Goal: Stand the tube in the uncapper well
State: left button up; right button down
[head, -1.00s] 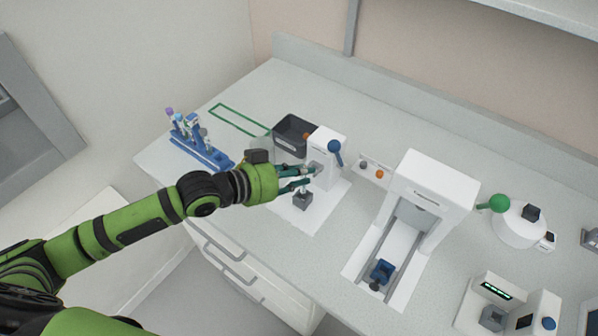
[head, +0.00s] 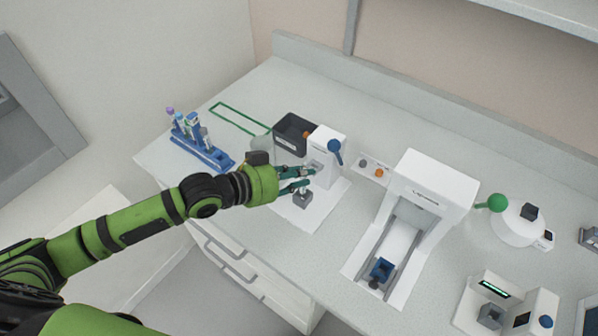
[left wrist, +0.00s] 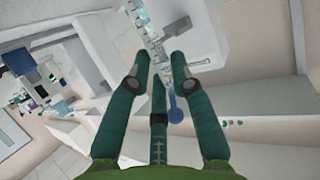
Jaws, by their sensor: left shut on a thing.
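The uncapper (head: 328,143) is a white upright unit with a blue ball lever, on a white base plate. Its well (head: 302,199) is a small grey block at the front of the plate. My left gripper (head: 309,179) is just above the well and in front of the unit, its teal fingers shut on the tube. The tube (left wrist: 177,62) shows as a clear, narrow piece between the fingertips in the left wrist view. In the head view the fingers mostly hide it, and I cannot tell whether its lower end is inside the well. My right gripper is not in view.
A blue rack (head: 203,150) with several tubes stands at the left. A dark bin (head: 294,134) is behind the uncapper. A white gantry unit (head: 432,185) with a blue carriage (head: 381,270) stands to the right. A green outline (head: 238,118) marks bare bench at the back left.

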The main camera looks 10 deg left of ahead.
pick_arm(q)
jog(key=shift+f, duration=0.15)
jog(key=shift+f+b, duration=0.3)
jog(key=shift+f, duration=0.1)
jog(key=shift+f, duration=0.2)
dwell(0.5)
jog(key=shift+f+b, duration=0.4)
jog(key=shift+f, duration=0.1)
jog(key=o, duration=0.9)
jog(key=shift+c, duration=0.2)
